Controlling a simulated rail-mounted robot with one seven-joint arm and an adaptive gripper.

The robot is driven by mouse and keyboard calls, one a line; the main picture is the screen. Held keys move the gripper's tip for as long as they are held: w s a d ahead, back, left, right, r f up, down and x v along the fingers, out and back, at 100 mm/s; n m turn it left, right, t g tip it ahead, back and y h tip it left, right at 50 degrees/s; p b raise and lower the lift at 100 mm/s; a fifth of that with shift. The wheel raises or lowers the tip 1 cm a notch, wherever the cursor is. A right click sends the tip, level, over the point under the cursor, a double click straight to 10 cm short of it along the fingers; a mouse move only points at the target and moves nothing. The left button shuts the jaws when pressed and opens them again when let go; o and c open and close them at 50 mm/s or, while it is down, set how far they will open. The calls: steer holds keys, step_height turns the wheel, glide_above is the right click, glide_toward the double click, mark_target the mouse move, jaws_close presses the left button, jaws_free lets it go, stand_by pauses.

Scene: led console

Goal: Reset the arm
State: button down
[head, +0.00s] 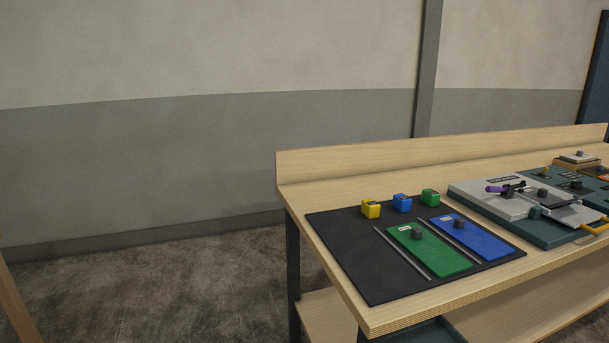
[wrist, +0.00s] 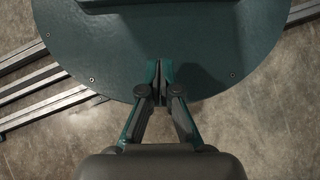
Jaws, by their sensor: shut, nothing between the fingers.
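My gripper (wrist: 166,84) shows in the wrist view with its two fingers together, shut and empty. Beneath it is a teal round plate (wrist: 90,50), which looks like part of my own base, above a bare floor (wrist: 270,140). My gripper and arm do not show in the head view, where the workbench (head: 320,262) stands at the right. From these views my gripper is not over the bench.
A black mat (head: 350,255) on the bench holds a green panel (head: 440,260), a blue panel (head: 475,243) and yellow (head: 370,209), blue (head: 402,203) and green (head: 430,197) blocks. A grey console (head: 520,205) sits farther right. Open floor (head: 170,290) lies left of the bench.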

steer(key=w+r+t+p, duration=0.1)
steer(key=w+r+p, duration=0.2)
steer(key=r+p, duration=0.9)
steer(key=shift+r+t+p, duration=0.35)
steer(key=shift+t+p, duration=0.05)
steer(key=shift+p, duration=0.3)
